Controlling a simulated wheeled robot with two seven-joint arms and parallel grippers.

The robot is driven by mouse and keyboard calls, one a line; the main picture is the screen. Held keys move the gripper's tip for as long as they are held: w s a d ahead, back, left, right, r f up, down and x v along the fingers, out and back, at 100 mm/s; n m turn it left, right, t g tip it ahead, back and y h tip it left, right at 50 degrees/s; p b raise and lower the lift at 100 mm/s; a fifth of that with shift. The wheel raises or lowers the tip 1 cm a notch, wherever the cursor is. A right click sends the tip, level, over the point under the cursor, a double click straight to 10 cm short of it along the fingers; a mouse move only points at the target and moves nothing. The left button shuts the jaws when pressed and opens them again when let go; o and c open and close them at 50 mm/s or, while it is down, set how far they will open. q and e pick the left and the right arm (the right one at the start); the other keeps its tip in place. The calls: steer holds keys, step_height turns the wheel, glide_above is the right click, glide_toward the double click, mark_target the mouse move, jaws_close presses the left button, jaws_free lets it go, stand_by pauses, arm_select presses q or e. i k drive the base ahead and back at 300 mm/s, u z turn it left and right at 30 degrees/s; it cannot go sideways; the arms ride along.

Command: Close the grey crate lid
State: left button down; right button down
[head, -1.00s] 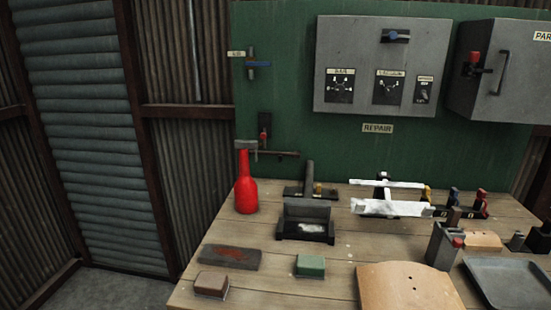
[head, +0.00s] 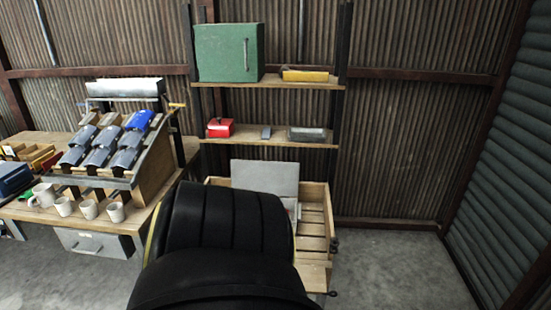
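A wooden slatted crate (head: 314,222) stands below the shelves, right of the picture's middle. A flat grey lid (head: 265,175) stands upright at its back, so the crate looks open. Part of the crate's interior shows, with a small light item (head: 291,207) in it that I cannot make out. A large black ribbed part, which looks like my own arm, covers the crate's front left. Neither gripper's fingers can be seen.
A wooden bench (head: 28,213) at left holds a rack of blue and grey items (head: 108,140) and several mugs (head: 88,208). Shelves (head: 268,142) behind the crate carry a green box (head: 228,53) and a red box (head: 220,127). Grey floor (head: 400,265) at right is clear.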

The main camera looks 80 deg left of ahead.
mark_target(280, 178)
steer(key=u, duration=3.3)
steer(key=i, duration=0.35)
steer(key=u, duration=0.05)
